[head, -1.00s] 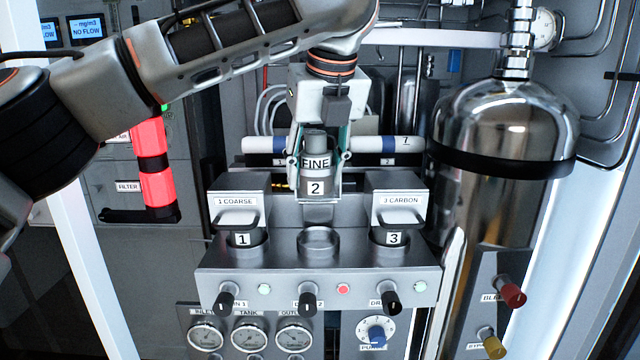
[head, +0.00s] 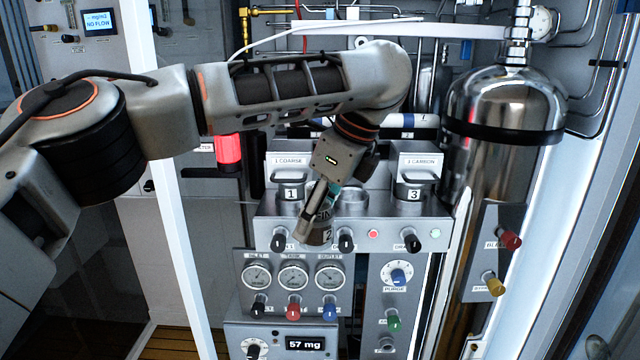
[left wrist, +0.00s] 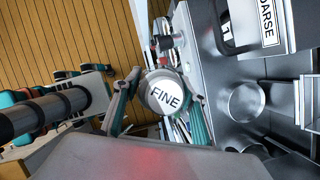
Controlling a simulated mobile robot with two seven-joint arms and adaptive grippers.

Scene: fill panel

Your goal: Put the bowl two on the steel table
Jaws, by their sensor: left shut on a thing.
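Bowl two (head: 314,236) is a grey metal cup with a white label "2", held tilted in front of the panel's lower block. In the left wrist view its round white top marked "FINE" (left wrist: 165,97) sits between the two teal-edged fingers. My left gripper (head: 322,212) is shut on this bowl. The bowl's far side is hidden, and the wrist and fingers hide part of its top. The middle socket (head: 353,200) behind it is empty; it also shows in the left wrist view (left wrist: 247,102). I cannot make out the steel table. My right gripper is not identifiable.
Bowls one (head: 291,193) and three (head: 414,192) stand in the side sockets. Black knobs (head: 346,241) stick out beside the held bowl, with gauges (head: 293,276) below. A large steel cylinder (head: 505,110) stands right. Wooden floor (head: 170,343) shows lower left.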

